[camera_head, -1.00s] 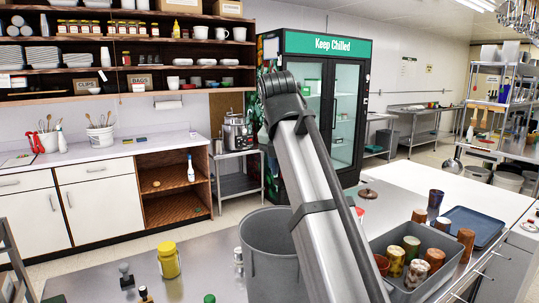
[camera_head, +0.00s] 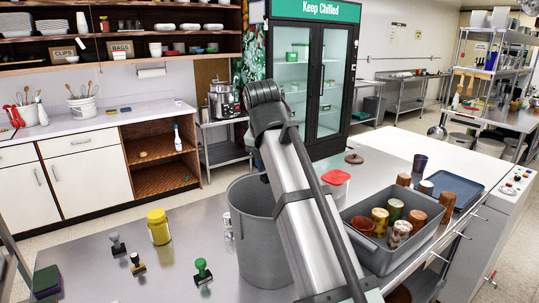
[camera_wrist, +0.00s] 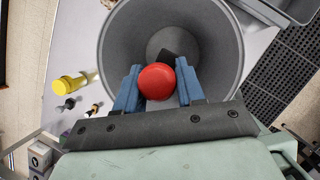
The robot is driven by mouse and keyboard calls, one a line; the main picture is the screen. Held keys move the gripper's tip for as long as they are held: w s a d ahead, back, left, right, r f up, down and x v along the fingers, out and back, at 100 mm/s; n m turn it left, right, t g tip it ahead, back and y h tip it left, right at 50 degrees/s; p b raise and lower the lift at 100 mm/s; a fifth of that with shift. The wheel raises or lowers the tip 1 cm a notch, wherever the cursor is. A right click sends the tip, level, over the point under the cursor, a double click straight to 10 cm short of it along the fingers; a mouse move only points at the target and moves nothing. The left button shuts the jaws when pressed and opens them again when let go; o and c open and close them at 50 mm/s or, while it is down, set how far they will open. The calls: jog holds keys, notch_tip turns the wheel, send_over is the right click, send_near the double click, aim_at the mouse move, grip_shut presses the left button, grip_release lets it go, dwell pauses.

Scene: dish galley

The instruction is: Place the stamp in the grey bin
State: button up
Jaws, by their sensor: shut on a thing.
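The grey bin (camera_head: 252,237) stands upright on the steel counter in the head view, partly behind my arm. In the wrist view I look down into the bin (camera_wrist: 121,42). My gripper (camera_wrist: 158,67), with blue fingers, is shut on a stamp with a round red handle (camera_wrist: 157,82). Its dark base (camera_wrist: 171,58) shows in part beyond the handle. The stamp overlaps the bin's opening in the wrist view; its height against the rim is unclear. My gripper and the held stamp are hidden in the head view.
A grey stamp (camera_head: 117,244), an orange-and-black stamp (camera_head: 137,263), a green stamp (camera_head: 203,271) and a yellow jar (camera_head: 159,228) stand left of the bin. A grey tub (camera_head: 383,262) with several cups is right. A red-lidded container (camera_head: 335,180) stands behind my arm.

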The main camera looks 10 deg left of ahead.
jog(key=shift+f, duration=2.7)
jog(key=o, duration=1.2)
jog(key=shift+r, duration=3.55)
